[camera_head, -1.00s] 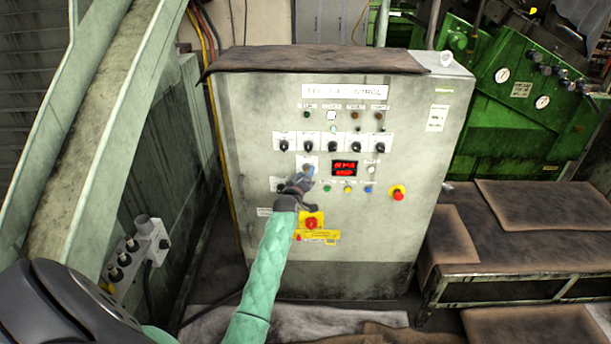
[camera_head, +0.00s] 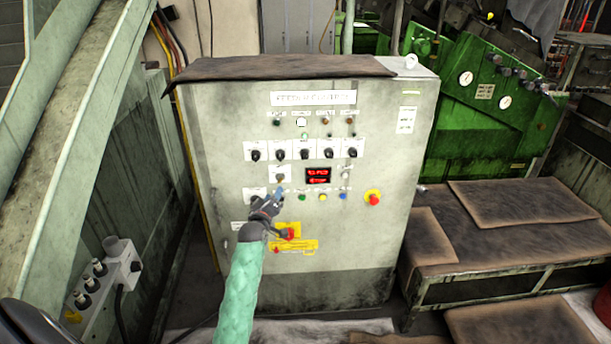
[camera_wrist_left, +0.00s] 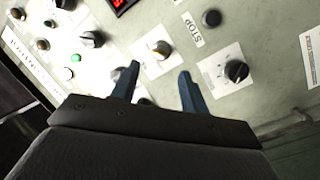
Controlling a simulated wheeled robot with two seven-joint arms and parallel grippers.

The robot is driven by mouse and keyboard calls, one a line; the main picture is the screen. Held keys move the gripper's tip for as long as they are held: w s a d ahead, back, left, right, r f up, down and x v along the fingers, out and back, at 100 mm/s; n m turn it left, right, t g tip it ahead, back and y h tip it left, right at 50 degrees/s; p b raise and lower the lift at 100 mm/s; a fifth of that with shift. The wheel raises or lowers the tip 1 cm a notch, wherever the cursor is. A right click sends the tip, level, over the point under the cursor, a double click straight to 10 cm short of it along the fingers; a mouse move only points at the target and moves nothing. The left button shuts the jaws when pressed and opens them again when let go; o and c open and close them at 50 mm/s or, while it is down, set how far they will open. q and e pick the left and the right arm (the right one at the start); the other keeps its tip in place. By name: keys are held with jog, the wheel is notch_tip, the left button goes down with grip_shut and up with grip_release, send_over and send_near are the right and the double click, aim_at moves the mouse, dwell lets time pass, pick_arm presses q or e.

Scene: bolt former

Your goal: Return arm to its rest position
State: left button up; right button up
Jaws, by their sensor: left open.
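My left arm comes up from the bottom in a light green sleeve. Its dark gripper (camera_head: 278,196) is in front of the lower left part of a grey control cabinet (camera_head: 225,130). The left wrist view shows the two blue-grey fingers (camera_wrist_left: 160,82) apart with nothing held between them. A selector knob (camera_wrist_left: 161,49) on a white plate shows just beyond the gap, and a black knob (camera_wrist_left: 236,71) sits to the right. Whether the fingers touch the panel cannot be told. My right gripper does not show.
The cabinet carries a red display (camera_head: 318,175), a row of black knobs and a red stop button (camera_head: 373,197) on yellow. A low bench (camera_head: 520,215) with brown mats stands at right. A socket box (camera_head: 105,280) is at lower left. Green machinery (camera_head: 460,125) is behind.

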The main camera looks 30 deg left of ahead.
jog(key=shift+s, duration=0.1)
